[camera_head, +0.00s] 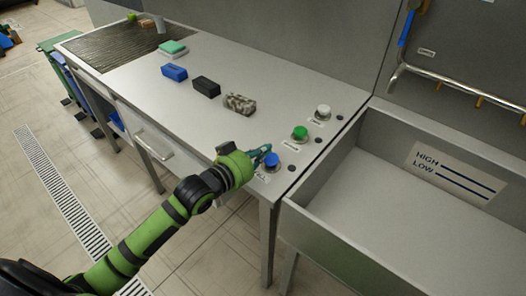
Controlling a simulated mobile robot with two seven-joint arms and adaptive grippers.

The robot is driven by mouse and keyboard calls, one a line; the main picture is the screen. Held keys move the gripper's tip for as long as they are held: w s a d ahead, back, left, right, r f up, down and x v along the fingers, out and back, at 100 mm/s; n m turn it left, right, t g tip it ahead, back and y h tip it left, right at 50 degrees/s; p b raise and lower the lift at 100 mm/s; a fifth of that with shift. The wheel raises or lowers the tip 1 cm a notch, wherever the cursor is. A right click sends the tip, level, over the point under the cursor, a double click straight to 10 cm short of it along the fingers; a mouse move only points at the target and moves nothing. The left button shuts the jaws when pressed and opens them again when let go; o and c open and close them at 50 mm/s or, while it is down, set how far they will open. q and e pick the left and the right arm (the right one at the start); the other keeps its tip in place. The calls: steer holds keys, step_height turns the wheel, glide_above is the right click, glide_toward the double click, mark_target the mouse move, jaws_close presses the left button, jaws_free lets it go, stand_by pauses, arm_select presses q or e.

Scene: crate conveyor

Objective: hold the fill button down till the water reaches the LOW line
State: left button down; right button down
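The blue button (272,160) stands on the counter's right front edge, with a label beside it that seems to read FILL. My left gripper (261,152) reaches in from the left, its teal fingertips right beside the blue button. I cannot tell whether they touch it, or whether the fingers are open or shut. The sink basin (345,240) is at the right. A plate with the HIGH and LOW lines (455,174) is on its back wall. The visible basin floor looks bare, with no water seen. My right gripper is out of view.
A green button (300,132) and a white button (323,111) stand behind the blue one. Several blocks or sponges, including a blue one (174,72) and a mottled one (240,103), lie on the counter.

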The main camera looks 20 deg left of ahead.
arm_select(q)
steer(key=shift+f, duration=0.5)
steer(key=shift+f, duration=0.1)
